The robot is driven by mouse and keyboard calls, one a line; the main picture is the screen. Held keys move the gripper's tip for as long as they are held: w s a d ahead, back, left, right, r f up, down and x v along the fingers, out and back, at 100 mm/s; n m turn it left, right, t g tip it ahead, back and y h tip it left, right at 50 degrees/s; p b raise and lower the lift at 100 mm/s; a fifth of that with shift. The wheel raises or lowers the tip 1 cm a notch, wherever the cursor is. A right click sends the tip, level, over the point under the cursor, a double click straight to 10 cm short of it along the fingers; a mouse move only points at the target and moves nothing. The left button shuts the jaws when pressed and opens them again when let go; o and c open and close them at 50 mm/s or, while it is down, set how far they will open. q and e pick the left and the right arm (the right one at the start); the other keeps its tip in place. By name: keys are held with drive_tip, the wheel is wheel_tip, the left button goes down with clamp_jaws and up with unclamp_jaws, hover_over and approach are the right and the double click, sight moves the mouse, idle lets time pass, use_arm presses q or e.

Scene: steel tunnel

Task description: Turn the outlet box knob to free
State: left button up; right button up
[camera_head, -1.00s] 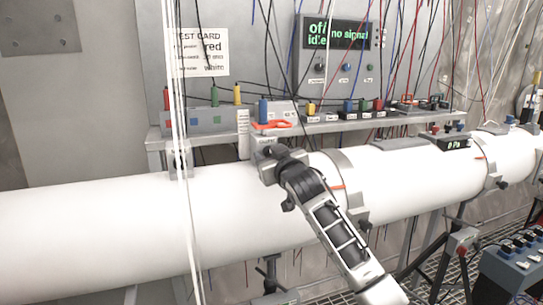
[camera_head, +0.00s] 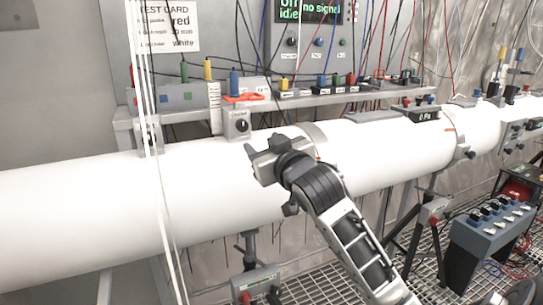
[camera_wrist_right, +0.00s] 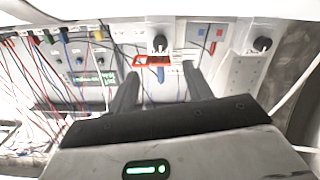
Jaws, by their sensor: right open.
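The outlet box (camera_head: 230,128) is a small grey box with a round dark knob (camera_head: 241,126) on its front and a small label above the knob. It stands at the top edge of the white pipe, just below the shelf. The label and the knob's setting are too small to read. My right gripper (camera_head: 268,150) is in front of the pipe, a little right of and below the box, apart from it. In the right wrist view its two fingers (camera_wrist_right: 160,88) are spread and empty, with a knobbed box (camera_wrist_right: 160,40) beyond them. My left gripper is not in view.
The white pipe (camera_head: 90,205) crosses the view. Pale vertical cables (camera_head: 151,120) hang left of the box. A red clip-like part (camera_head: 243,97) and coloured plugs sit on the shelf above. A blue-grey switch box (camera_head: 490,235) stands at the lower right.

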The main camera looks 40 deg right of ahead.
drive_tip(key=shift+v, duration=1.6)
